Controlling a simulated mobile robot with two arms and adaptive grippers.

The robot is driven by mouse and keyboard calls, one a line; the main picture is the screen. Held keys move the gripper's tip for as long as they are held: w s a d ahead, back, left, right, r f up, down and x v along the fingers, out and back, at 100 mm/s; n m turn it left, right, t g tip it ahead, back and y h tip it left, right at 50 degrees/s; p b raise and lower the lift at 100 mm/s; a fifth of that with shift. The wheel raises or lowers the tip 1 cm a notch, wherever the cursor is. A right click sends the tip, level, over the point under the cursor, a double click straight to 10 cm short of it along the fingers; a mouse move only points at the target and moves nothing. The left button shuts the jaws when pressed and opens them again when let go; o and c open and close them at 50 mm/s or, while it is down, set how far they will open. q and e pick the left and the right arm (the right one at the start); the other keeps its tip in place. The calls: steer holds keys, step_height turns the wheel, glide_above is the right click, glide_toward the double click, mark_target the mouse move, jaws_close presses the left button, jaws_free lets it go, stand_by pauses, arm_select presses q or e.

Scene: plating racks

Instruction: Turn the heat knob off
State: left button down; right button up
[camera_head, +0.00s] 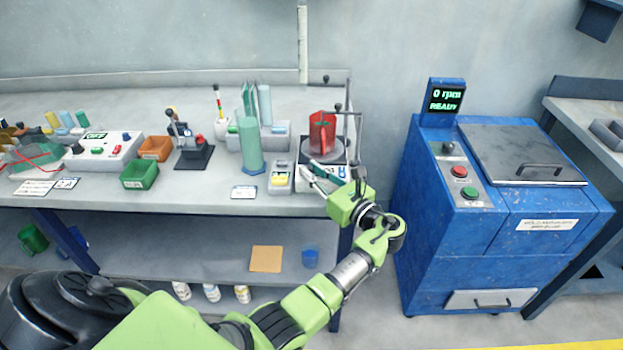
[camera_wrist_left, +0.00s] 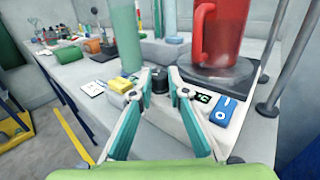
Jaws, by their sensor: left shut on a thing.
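The hotplate (camera_head: 340,171) stands at the right end of the bench with a red jug (camera_head: 322,132) on its round top plate. In the left wrist view its front panel shows a black heat knob (camera_wrist_left: 160,82), a small lit display (camera_wrist_left: 203,97) and a blue switch (camera_wrist_left: 223,110). My left gripper (camera_head: 309,173) reaches the panel from the front. In the left wrist view its teal fingers (camera_wrist_left: 160,84) sit on both sides of the knob and are shut on it. The knob's pointer mark is too small to read. My right gripper is not in view.
A green cylinder (camera_head: 250,146) and a small box with a yellow top (camera_head: 280,178) stand close left of the hotplate. Metal stand rods (camera_wrist_left: 285,65) rise at its right. A blue machine (camera_head: 485,215) stands right of the bench, with a floor gap between.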

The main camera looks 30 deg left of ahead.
arm_select(q)
steer(key=shift+w+n+g+b, duration=0.1)
steer(key=shift+n+g+b, duration=0.4)
steer(key=shift+g, duration=0.3)
steer(key=shift+r, duration=0.1)
steer(key=c, duration=2.2)
jaws_free()
steer(key=shift+d, duration=0.1)
steer(key=v, duration=0.7)
steer(key=shift+d, duration=0.15)
steer(key=shift+f, duration=0.2)
